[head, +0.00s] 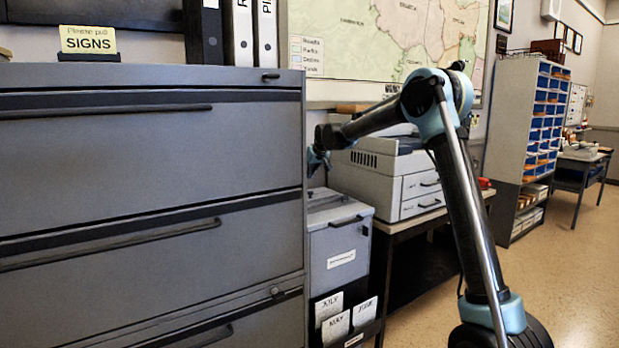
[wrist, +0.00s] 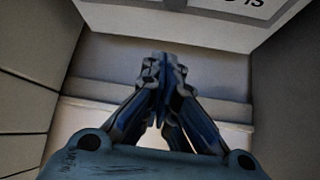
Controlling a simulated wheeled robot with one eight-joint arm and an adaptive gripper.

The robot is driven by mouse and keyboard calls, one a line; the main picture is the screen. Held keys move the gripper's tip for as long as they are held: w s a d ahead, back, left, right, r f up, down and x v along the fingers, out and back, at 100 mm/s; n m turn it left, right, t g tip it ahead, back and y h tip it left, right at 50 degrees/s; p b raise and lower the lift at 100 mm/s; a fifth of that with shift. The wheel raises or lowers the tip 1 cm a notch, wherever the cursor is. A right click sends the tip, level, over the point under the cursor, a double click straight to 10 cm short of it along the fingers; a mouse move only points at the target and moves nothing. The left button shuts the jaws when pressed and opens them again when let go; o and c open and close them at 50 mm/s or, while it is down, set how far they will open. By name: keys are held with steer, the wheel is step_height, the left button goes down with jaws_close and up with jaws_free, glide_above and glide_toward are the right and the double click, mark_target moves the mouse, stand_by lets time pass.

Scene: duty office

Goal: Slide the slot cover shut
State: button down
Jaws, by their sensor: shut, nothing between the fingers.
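A grey bin (head: 340,257) with a white label and a dark front handle stands between the filing cabinet and the printer. I cannot clearly make out a slot or its cover on the bin's top in the head view. My gripper (head: 317,160) is above the bin, beside the cabinet's right edge, partly hidden by it. In the wrist view, my gripper (wrist: 163,62) has its fingers together with nothing between them. A grey band and a paler surface lie behind the fingers; I cannot tell which is the cover, or whether the fingers touch anything.
The tall grey filing cabinet (head: 150,180) stands close on the left. The printer (head: 390,178) on a table (head: 415,219) is close on the right. Month-marked cards (head: 337,325) sit in a rack low at the bin's front. Open floor (head: 575,270) lies to the right.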

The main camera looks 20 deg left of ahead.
mark_target(310, 195)
steer(key=x, duration=0.8)
steer(key=shift+d, duration=0.1)
steer(key=shift+s+f, duration=0.1)
steer(key=shift+f, duration=0.1)
steer(key=shift+s+d+f, duration=0.2)
steer(key=shift+s+d, duration=1.05)
steer(key=shift+s, duration=0.15)
steer(key=s+d, duration=0.5)
steer(key=d, duration=0.1)
steer(key=shift+s+d, duration=0.1)
steer(key=shift+s, duration=0.05)
